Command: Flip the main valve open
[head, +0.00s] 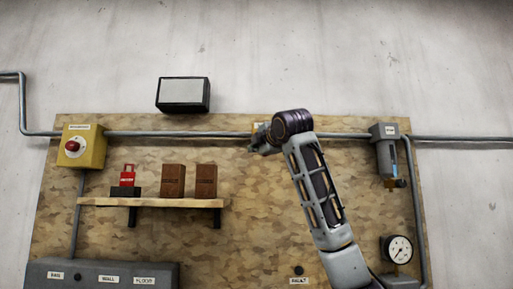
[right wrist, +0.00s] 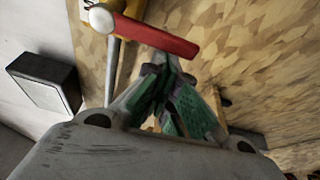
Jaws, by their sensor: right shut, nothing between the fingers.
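The main valve shows in the right wrist view as a red lever (right wrist: 160,36) with a pale rounded piece at its left end. A yellow part (right wrist: 129,22) sits behind it by the grey pipe. My right gripper (right wrist: 165,74) is shut and empty, its green-padded fingers together just below the lever in that picture. I cannot tell whether the tips touch the lever. In the head view my right gripper (head: 261,144) is at the pipe on the board, and with the arm it hides most of the valve. My left gripper is not in view.
A grey pipe (head: 180,134) runs along the board's top. A yellow box with a red button (head: 82,147) is at left, above a shelf (head: 160,202) holding a red padlock-like item and two brown blocks. A filter unit (head: 386,155) and gauge (head: 398,249) are at right.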

